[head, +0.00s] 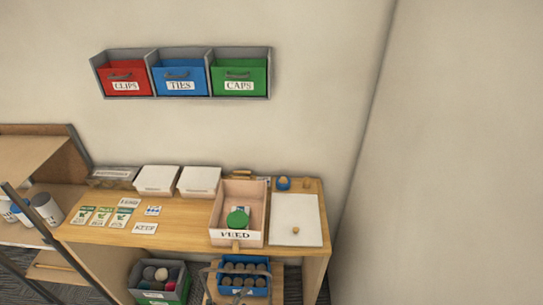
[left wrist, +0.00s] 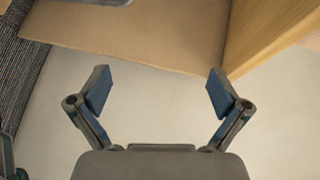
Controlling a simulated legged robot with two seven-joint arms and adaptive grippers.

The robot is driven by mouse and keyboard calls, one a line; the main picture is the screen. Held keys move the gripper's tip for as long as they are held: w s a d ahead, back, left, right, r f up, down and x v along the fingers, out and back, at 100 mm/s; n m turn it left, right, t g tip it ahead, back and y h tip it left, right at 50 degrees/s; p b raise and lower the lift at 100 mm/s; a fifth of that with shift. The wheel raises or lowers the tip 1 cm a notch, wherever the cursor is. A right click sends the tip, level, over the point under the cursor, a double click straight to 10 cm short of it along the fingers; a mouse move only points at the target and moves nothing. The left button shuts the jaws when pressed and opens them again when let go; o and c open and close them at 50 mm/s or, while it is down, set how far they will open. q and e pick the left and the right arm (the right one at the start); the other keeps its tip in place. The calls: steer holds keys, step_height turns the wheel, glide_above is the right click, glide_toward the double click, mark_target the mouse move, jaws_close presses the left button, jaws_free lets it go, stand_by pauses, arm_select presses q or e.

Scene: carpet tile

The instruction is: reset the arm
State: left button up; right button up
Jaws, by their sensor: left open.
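My left gripper (left wrist: 159,88) shows in the left wrist view with its two blue-padded fingers spread wide apart. Nothing is between the fingers. Beyond them are a pale plain surface and a tan-brown panel (left wrist: 130,38), with a wooden edge (left wrist: 262,40) at the upper right. I cannot tell how far these are from the fingertips. Neither gripper can be made out in the head view, and my right gripper shows in no frame.
A wooden table (head: 185,232) holds a FEED box (head: 219,213) with a green item, white boxes (head: 157,179), cards and a white board (head: 296,222). Red, blue and green bins (head: 181,80) hang on the wall. Below stand a grey crate (head: 180,286) and a blue bottle caddy (head: 243,290).

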arm_select(q)
steer(key=s+a+f+n+g+y, duration=0.2)
steer(key=s+a+f+n+y, duration=0.25)
steer(key=s+f+n, duration=0.4)
steer(key=s+a+f+n+g+y, duration=0.25)
steer(key=s+a+f+n, duration=0.25)
steer(key=s+f, duration=0.6)
steer(key=s+a+f+n+g, duration=0.1)
steer(key=s+f+n+g, duration=0.1)
steer(key=s, duration=0.7)
steer(key=s+a+f+n+g+y, duration=0.1)
steer(key=s+f+n+g, duration=0.1)
steer(key=s, duration=0.7)
steer(key=s+a+f+n+g+y, duration=0.1)
steer(key=s+f+n, duration=0.3)
steer(key=s, duration=0.4)
steer(key=shift+s+a+f+n+g+b, duration=0.35)
steer(key=shift+s+a+n+g, duration=0.1)
steer(key=shift+n+g, duration=0.1)
arm_select(e)
steer(key=shift+d+f, duration=0.4)
arm_select(q)
steer(key=shift+w+r, duration=0.1)
arm_select(e)
steer(key=shift+a, duration=0.1)
